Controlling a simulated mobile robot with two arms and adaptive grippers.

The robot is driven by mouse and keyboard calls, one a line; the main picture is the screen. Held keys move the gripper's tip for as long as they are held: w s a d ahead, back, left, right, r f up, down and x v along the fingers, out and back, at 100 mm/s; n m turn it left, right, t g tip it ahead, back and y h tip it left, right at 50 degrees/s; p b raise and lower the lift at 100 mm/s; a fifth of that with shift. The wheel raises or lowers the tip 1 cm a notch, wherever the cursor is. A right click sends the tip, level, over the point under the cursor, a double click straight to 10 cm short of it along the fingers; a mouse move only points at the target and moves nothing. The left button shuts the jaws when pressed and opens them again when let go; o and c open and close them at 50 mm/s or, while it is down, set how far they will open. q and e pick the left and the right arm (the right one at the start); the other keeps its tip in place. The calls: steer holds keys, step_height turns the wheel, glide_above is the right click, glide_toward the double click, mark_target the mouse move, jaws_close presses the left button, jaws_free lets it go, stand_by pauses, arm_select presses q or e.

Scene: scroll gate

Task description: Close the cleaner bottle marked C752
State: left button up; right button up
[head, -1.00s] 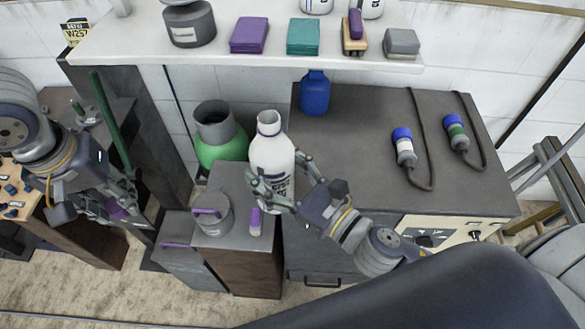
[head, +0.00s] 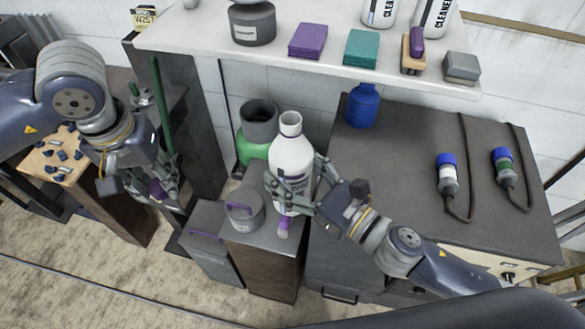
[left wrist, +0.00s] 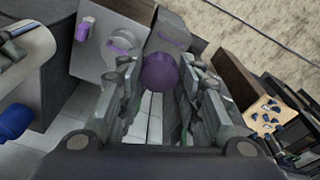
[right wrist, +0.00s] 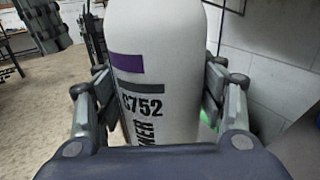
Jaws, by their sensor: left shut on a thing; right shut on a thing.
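The white cleaner bottle (head: 291,158) has an open, uncapped grey neck and stands upright over the front cabinet top in the head view. The right wrist view shows its purple stripe and C752 mark on the body (right wrist: 155,90). My right gripper (head: 299,186) is shut around the bottle's body; I cannot tell whether its base touches the cabinet. My left gripper (head: 164,190) is shut on a round purple cap (left wrist: 160,72), well to the left of the bottle and apart from it. The fingers partly hide the cap in the head view.
A grey pot (head: 243,212) and a small purple-and-white piece (head: 284,227) are close to the bottle. A green container (head: 250,148) stands behind it. A blue bottle (head: 362,106) is on the counter. A green pole (head: 160,105) rises behind my left gripper. The shelf (head: 300,72) overhangs the back.

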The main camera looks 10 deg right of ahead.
arm_select(q)
steer(key=w+d+r, duration=0.3)
steer(key=d+r, duration=0.1)
steer(key=d, duration=0.1)
step_height(320, 180, up, 14)
steer(key=r+m, duration=0.1)
steer(key=m, duration=0.2)
glide_above(290, 118)
steer(key=shift+s+d+f, duration=0.1)
steer(key=shift+s+f, duration=0.05)
steer(key=shift+f, duration=0.1)
steer(key=shift+f, duration=0.1)
steer(key=shift+f, duration=1.95)
steer(key=shift+f, duration=0.85)
